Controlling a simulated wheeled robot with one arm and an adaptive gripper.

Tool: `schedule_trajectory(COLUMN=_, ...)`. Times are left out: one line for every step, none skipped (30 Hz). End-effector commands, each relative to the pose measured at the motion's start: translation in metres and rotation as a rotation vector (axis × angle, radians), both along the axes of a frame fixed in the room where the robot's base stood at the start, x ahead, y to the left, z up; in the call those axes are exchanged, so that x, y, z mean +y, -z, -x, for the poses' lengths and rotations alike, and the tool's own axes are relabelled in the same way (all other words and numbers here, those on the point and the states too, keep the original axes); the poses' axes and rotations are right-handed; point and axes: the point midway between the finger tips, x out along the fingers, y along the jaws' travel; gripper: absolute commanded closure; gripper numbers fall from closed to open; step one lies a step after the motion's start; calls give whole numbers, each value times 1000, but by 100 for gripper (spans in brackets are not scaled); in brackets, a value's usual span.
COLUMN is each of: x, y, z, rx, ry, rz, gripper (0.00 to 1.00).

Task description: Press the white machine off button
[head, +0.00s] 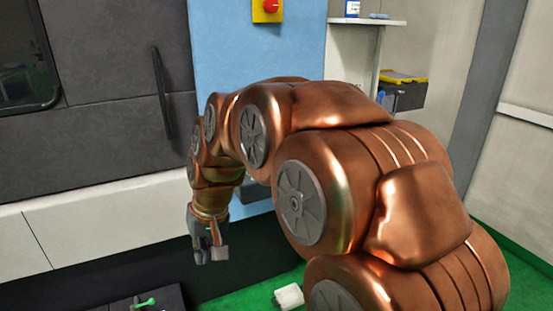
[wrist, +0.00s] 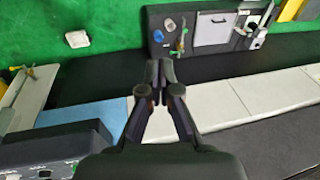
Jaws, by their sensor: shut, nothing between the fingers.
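My gripper (head: 208,252) hangs at the end of my copper arm, pointing down in front of the machine's lower white panels. It also shows in the wrist view (wrist: 158,70), with its fingertips together and nothing between them. A dark control box (wrist: 60,138) with small knobs and buttons on a pale face is at the lower left of the wrist view, apart from my fingers. I cannot tell a white off button among its small, blurred controls. In the head view, a red button on a yellow box (head: 267,12) sits high on the machine's blue panel (head: 222,45).
A dark machine door (head: 105,75) with a long handle is at left. A shelf (head: 365,21) and a dark box with a yellow lid (head: 403,92) are behind my arm. A small white object (head: 289,296) lies on the green floor. A dark workboard (wrist: 202,30) holds tools.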

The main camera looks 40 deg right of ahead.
Motion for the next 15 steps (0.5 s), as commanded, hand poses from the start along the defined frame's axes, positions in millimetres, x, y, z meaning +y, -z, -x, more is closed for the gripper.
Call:
schedule_trajectory(x=-18, y=-12, z=-23, rx=-36, ry=49, rz=-14, gripper=100)
schedule_trajectory(x=-29, y=-18, z=-36, rx=-60, ry=75, rz=-21, gripper=100)
schedule_trajectory(x=-43, y=-25, z=-52, rx=-91, ry=109, rz=-28, gripper=100)
schedule_trajectory(x=-54, y=-30, z=-63, rx=-111, ry=135, rz=-35, gripper=100)
schedule_trajectory(x=-66, y=-35, z=-74, rx=-133, ry=162, rz=-40, gripper=100)
schedule_trajectory(x=-83, y=-43, z=-87, rx=-163, ry=195, rz=-45, gripper=100)
schedule_trajectory(x=-95, y=-48, z=-97, rx=-186, ry=222, rz=-49, gripper=100)
schedule_trajectory(x=-109, y=-53, z=-106, rx=-206, ry=249, rz=-52, gripper=100)
schedule_trajectory(x=-128, y=-60, z=-118, rx=-238, ry=284, rz=-54, gripper=100)
schedule_trajectory(x=-143, y=-65, z=-125, rx=-260, ry=311, rz=-55, gripper=100)
schedule_trajectory(x=-157, y=-70, z=-132, rx=-280, ry=336, rz=-57, gripper=100)
schedule_trajectory(x=-177, y=-75, z=-140, rx=-307, ry=371, rz=-58, gripper=100)
schedule_trajectory(x=-193, y=-80, z=-146, rx=-328, ry=397, rz=-58, gripper=100)
schedule_trajectory(x=-208, y=-84, z=-151, rx=-348, ry=422, rz=-59, gripper=100)
schedule_trajectory(x=-229, y=-90, z=-156, rx=-375, ry=458, rz=-58, gripper=100)
